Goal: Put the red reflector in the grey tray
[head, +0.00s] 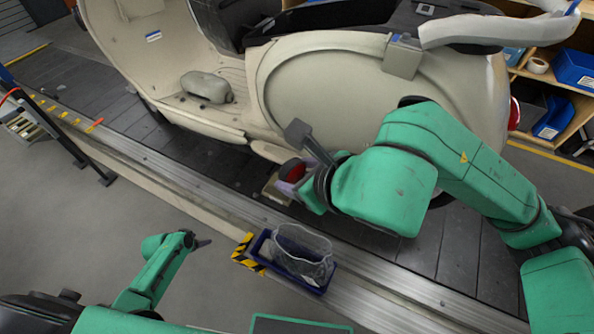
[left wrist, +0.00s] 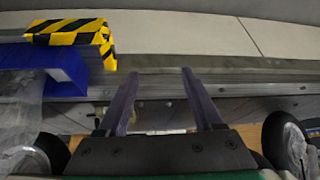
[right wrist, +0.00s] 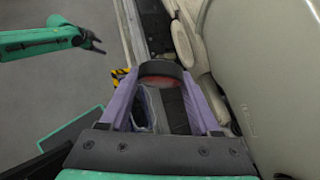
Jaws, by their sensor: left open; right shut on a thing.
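The red reflector (head: 291,171) is a short dark cylinder with a red face. My right gripper (head: 287,182) is shut on it, above the conveyor beside the scooter's lower edge. In the right wrist view the reflector (right wrist: 160,71) sits between the fingertips (right wrist: 160,85). A small pale grey-beige tray-like thing (head: 270,192) shows partly below the right gripper; the gripper hides much of it, so I cannot tell for sure that it is the grey tray. My left gripper (head: 203,243) is open and empty over the floor; its spread fingers show in the left wrist view (left wrist: 158,85).
A blue bin (head: 312,284) with a clear bag stands on the conveyor's near edge, beside a yellow-black striped block (head: 245,254). The cream scooter (head: 340,90) fills the far side. Shelves with blue bins (head: 553,118) stand at right.

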